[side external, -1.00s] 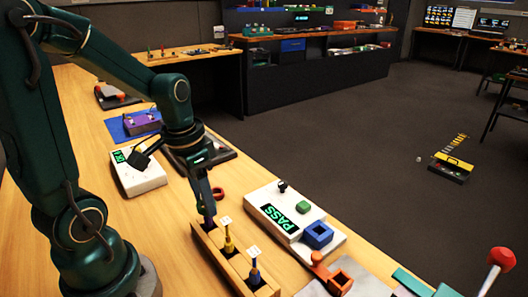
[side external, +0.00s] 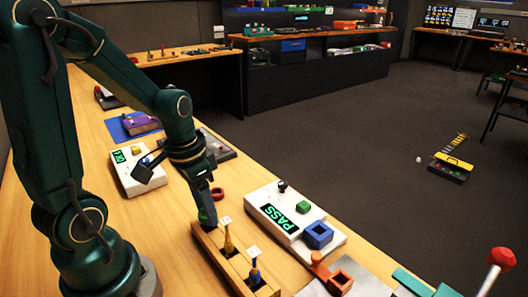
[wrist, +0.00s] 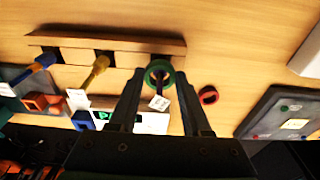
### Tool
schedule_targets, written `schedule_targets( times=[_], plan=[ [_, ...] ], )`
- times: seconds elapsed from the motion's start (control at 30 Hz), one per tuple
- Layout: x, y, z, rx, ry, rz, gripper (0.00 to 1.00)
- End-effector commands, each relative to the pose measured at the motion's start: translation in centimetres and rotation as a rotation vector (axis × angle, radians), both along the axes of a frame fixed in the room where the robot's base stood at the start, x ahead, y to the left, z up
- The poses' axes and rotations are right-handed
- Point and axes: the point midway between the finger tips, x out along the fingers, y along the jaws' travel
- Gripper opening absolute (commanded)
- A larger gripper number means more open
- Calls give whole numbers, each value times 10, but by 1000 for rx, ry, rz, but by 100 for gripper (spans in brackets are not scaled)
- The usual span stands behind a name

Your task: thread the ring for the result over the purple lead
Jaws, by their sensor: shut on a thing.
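My gripper (wrist: 158,78) is shut on a green ring (wrist: 158,73), held between its fingertips. In the wrist view the ring appears around the purple lead (wrist: 164,80), whose tag (wrist: 159,103) shows on the near side of the ring. In the side view my gripper (side external: 206,210) points down at the far end of the wooden rack (side external: 208,243), and the purple lead is hidden there. The white tester (side external: 270,205) shows PASS in green on its display (side external: 287,218). A red ring (side external: 217,194) lies on the bench beside the rack; it also shows in the wrist view (wrist: 208,95).
A yellow lead (side external: 228,240) and a blue lead (side external: 254,272) stand in the same rack, each with a tag. A blue square holder (side external: 318,235) and a green button (side external: 303,207) are on the tester.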

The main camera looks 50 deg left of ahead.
Motion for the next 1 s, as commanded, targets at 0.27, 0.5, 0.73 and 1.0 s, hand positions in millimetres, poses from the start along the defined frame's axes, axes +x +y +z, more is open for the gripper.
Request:
schedule_targets(
  times=[0.27,0.5,0.73,1.0],
  plan=[
    [0,0,-6,1,0,0,0],
    [-1,0,-9,1,1,1,0],
    [0,0,-9,1,0,1,67],
    [0,0,-8,1,0,1,83]
  ],
)
